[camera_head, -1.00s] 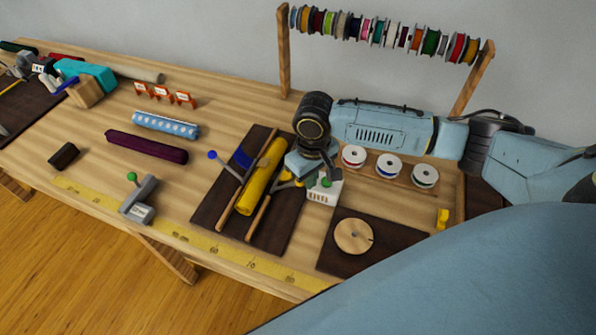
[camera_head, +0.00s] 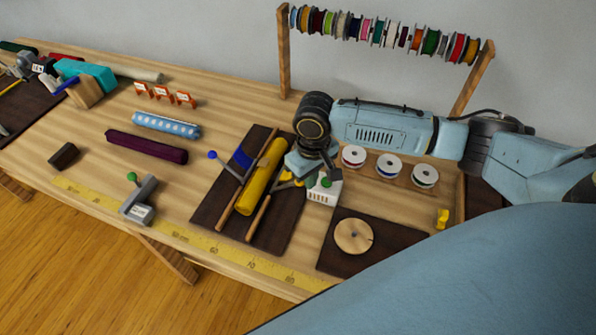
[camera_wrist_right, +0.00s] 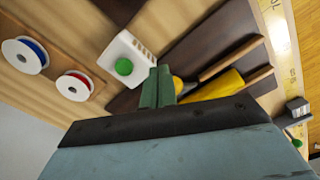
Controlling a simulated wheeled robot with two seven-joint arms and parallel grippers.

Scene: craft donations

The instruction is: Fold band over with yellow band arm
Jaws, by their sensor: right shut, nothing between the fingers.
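A yellow roll (camera_head: 260,178) lies between two wooden rods on a dark mat (camera_head: 212,203). A band arm with a blue knob (camera_head: 212,154) stands at its left, beside a blue band (camera_head: 241,158). The yellow band arm (camera_head: 286,176) is at the roll's right, partly hidden by my right gripper (camera_head: 299,178). My right gripper is shut and empty beside it. In the right wrist view the shut green fingers (camera_wrist_right: 158,86) are close to the yellow knob (camera_wrist_right: 177,85); I cannot tell whether they touch. My left gripper is out of view.
A white box (camera_head: 322,192) with a green button (camera_head: 326,182) stands just right of the gripper. Three spools (camera_head: 389,166) stand behind, and a wooden disc (camera_head: 353,236) lies in front. A purple roll (camera_head: 146,147) and a grey clamp (camera_head: 139,203) are at left.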

